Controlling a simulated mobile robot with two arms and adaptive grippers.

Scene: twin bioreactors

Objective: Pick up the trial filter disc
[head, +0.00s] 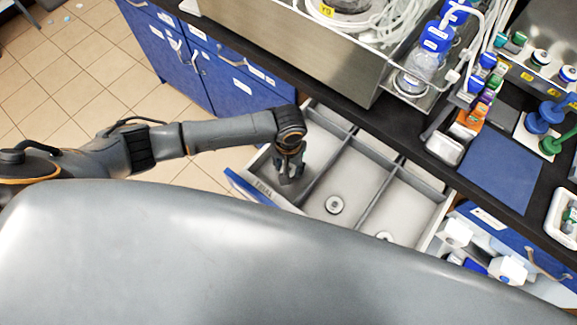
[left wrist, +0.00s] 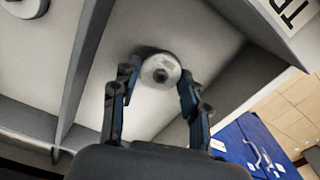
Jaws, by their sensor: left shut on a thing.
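In the head view my left gripper (head: 290,176) points down into the left compartment of the open drawer (head: 238,186), and the disc is hidden there. I cannot tell whether the disc touches the compartment floor. My right gripper is in neither view.
Grey dividers (head: 377,199) split the drawer. A similar disc (head: 334,204) lies in the middle compartment, and another (head: 385,237) shows partly in the right one. The black bench top (head: 400,125) with equipment overhangs the drawer's back.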

